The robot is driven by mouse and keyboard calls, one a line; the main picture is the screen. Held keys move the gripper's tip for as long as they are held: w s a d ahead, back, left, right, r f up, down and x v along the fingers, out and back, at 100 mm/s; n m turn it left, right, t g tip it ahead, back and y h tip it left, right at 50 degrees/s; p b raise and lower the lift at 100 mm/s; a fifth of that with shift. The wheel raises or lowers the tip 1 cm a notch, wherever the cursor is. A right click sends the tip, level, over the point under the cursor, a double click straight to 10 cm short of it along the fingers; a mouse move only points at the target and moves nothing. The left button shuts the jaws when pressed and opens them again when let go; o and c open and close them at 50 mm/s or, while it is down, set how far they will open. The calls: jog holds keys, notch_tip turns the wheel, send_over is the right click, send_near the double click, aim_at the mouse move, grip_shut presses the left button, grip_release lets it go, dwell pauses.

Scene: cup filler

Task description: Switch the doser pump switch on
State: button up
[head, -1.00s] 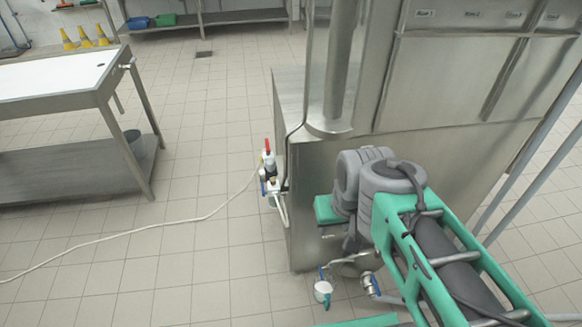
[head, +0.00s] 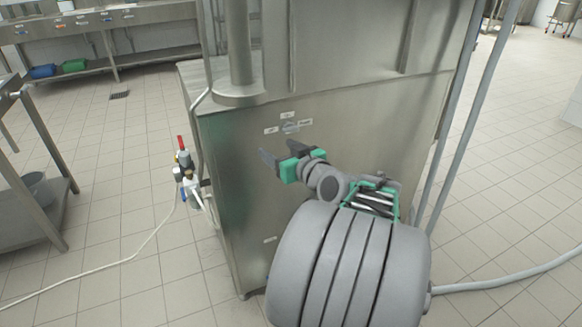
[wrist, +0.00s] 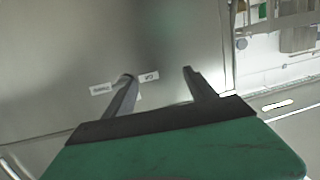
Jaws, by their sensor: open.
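A small grey rotary switch (head: 289,127) with white labels around it sits on the side panel of the steel machine (head: 350,125). I take it for the doser pump switch, but the label text is too small to read. My gripper (head: 280,154) is open and empty, just below and slightly left of the switch in the head view. In the wrist view, two white labels (wrist: 101,89) show near the left fingertip of my gripper (wrist: 158,74). That finger largely hides the switch there. I cannot tell whether the finger touches the panel or which way the knob points.
A valve assembly with a red handle (head: 186,160) stands at the machine's left edge. A white hose (head: 140,250) runs from it across the floor. A steel table (head: 40,190) is at far left. Grey pipes (head: 450,120) stand right of the machine. The floor between table and machine is open.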

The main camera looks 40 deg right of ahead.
aim_at(292, 131)
jog(key=s+d+m+t+h+b, duration=0.1)
jog(key=s+d+t+h, duration=0.15)
jog(key=d, duration=0.35)
jog(key=shift+g, duration=0.45)
jog(key=x, duration=0.7)
jog(key=shift+s+d+r, duration=0.1)
jog(key=shift+r, duration=0.2)
jog(key=c, duration=1.3)
jog(key=shift+m, duration=0.3)
jog(key=shift+c, duration=0.4)
